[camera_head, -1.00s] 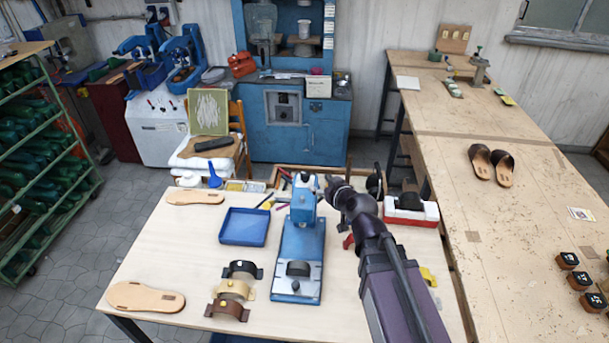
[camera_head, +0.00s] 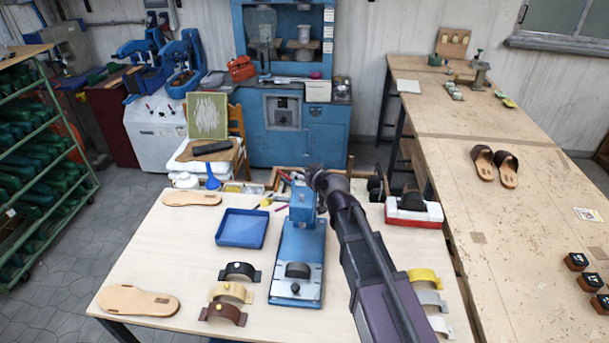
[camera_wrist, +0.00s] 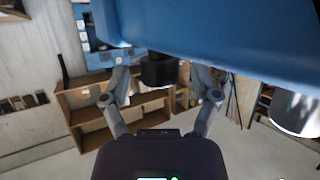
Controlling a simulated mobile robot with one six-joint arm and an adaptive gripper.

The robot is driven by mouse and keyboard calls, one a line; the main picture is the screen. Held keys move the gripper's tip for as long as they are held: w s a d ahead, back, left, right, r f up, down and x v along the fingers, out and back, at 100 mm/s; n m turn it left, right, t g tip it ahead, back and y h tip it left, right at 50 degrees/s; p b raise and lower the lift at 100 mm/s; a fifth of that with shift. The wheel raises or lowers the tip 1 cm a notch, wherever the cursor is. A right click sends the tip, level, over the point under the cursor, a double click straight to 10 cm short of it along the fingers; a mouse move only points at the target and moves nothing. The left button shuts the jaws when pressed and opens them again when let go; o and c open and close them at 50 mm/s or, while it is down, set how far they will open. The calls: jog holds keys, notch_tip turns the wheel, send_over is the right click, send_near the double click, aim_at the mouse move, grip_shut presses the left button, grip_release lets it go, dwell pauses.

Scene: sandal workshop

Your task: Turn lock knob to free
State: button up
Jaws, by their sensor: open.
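The blue press (camera_head: 300,245) stands on the light wooden table, with a black pad on its metal base plate. My arm reaches up to the right side of its head, where my gripper (camera_head: 312,180) is small and partly hidden. In the wrist view the press body is a large blue mass across the top. A short black round knob (camera_wrist: 158,68) sticks out beneath it. My gripper (camera_wrist: 160,82) is open, with one grey finger on each side of the knob. Gaps seem to show on both sides; I cannot tell whether either finger touches it. The knob is not discernible in the head view.
A blue tray (camera_head: 242,228) and strap pieces (camera_head: 228,292) lie left of the press. More strap pieces (camera_head: 428,298) lie right of my arm. A red and white box (camera_head: 413,211) stands at the right edge.

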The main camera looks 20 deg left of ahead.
jog(key=shift+a, duration=0.1)
grip_shut()
dwell(0.3)
jog(key=shift+f+n+g+y, duration=0.1)
jog(key=shift+n+g+y, duration=0.5)
jog(key=shift+n+g, duration=0.2)
jog(key=shift+n+g+y, duration=0.3)
jog(key=shift+n+g, duration=0.2)
jog(key=shift+n, duration=0.1)
grip_release()
